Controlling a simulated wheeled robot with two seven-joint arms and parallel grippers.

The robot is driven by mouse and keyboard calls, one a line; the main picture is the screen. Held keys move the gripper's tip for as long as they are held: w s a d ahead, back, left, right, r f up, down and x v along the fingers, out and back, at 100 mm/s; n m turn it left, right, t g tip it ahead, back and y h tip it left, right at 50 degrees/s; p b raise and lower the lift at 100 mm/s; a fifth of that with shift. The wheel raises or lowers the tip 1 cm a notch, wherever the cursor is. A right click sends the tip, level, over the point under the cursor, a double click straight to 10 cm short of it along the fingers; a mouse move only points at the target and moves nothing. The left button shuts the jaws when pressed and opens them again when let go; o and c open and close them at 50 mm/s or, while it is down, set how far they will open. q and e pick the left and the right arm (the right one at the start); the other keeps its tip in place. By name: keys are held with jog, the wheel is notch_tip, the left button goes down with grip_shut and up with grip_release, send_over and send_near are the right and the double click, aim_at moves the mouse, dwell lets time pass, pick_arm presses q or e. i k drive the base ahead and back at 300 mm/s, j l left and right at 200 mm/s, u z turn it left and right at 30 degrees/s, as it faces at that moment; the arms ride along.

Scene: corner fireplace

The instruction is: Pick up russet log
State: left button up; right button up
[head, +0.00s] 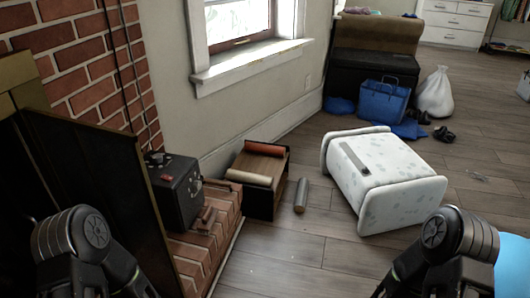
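A reddish-brown log, which looks like the russet log (265,149), lies across the back of a low dark wooden box or rack (283,184) beside the wall. A tan log (248,178) lies in front of it on the same rack. A greyish-brown log (301,195) is on the floor just right of the rack, apart from it. My left and right arms show only as dark links at the bottom corners. Neither gripper is in the picture, and no log is seen in a hand.
A black box (174,190) stands on the brick hearth (212,243), left of the rack, with small brown pieces beside it. A white patterned ottoman (385,180) lies to the right. A blue bag (384,101) and white sack (436,93) are farther back. The floor before the rack is clear.

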aim_at(252, 147)
jog(key=i+l+z, duration=0.3)
jog(key=i+l, duration=0.2)
jog(key=i+l+z, duration=0.25)
jog(key=i+l, duration=0.2)
jog(key=i+j+z, duration=0.25)
jog(key=i+j, duration=0.15)
jog(key=i, duration=0.15)
jog(key=i+j+z, duration=0.3)
jog(key=i+j, duration=0.15)
jog(key=j, duration=0.1)
